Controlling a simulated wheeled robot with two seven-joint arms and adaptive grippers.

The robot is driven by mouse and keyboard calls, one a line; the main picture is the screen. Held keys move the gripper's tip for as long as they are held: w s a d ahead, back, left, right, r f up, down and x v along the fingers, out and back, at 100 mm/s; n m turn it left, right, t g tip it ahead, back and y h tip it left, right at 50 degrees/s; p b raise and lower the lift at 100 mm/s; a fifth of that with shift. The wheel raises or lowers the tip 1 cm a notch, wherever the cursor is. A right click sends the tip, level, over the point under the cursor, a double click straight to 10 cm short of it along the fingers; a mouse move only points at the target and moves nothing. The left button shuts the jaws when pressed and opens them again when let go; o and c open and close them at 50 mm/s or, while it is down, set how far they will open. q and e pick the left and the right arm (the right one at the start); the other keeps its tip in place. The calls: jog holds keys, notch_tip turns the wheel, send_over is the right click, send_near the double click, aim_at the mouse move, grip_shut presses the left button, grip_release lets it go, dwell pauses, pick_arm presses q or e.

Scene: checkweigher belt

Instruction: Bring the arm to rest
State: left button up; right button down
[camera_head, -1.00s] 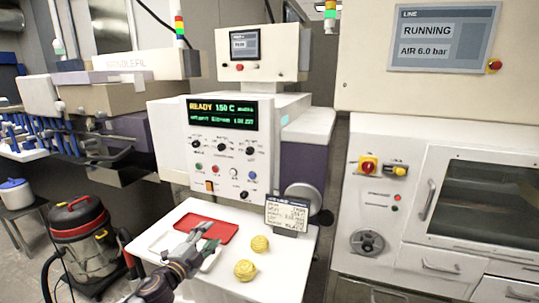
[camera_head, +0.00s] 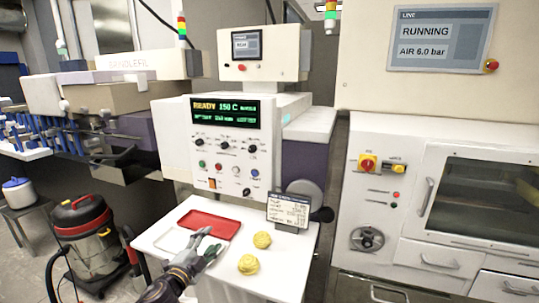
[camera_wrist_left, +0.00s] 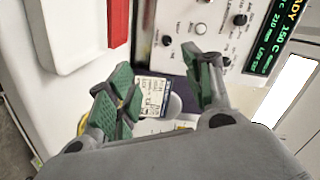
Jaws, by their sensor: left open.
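My left gripper (camera_head: 209,242) is open and empty above the white table, at the near side of the red tray (camera_head: 209,224). The left wrist view shows its two green-padded fingers (camera_wrist_left: 157,65) spread apart with nothing between them. Two yellow ribbed balls lie on the table right of the gripper, one farther back (camera_head: 262,240) and one nearer (camera_head: 247,264). The gripper is apart from both. My right gripper is not in view.
The white machine with a green-lettered display (camera_head: 225,112) stands behind the white table (camera_head: 285,262). A small readout (camera_head: 288,210) stands at the table's back right. A red-and-black vacuum (camera_head: 85,235) is on the floor at left. The table's front right is clear.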

pick_arm(q)
jog(key=shift+s+f+n+y, duration=0.5)
jog(key=shift+s+n, duration=0.1)
jog(key=shift+n, duration=0.1)
jog(key=s+a+f+n+g+y, duration=0.1)
jog(key=s+f+n+g, duration=0.4)
jog(key=s, duration=0.5)
jog(key=s+f+n+g+y, duration=0.1)
jog(key=s+f+n+g, duration=0.4)
jog(key=s, duration=0.6)
jog(key=s+a+f+n+g+y, duration=0.1)
jog(key=s+f+n+g, duration=0.25)
jog(key=s+f, duration=0.5)
jog(key=s+f+m+g, duration=0.1)
jog(key=s+f, duration=0.1)
jog(key=f, duration=1.3)
jog(key=s+f, duration=0.3)
jog(key=f, duration=1.3)
jog(key=s+a+f, duration=0.2)
jog(key=s+f, duration=0.7)
jog(key=s, duration=0.2)
jog(key=s+a+f+g, duration=0.1)
jog(key=s+a+f, duration=0.1)
jog(key=s+f, duration=0.8)
jog(key=shift+s+a+f+y, duration=0.2)
jog(key=shift+s+a+y, duration=0.1)
jog(key=shift+s, duration=0.05)
jog(key=shift+g, duration=0.25)
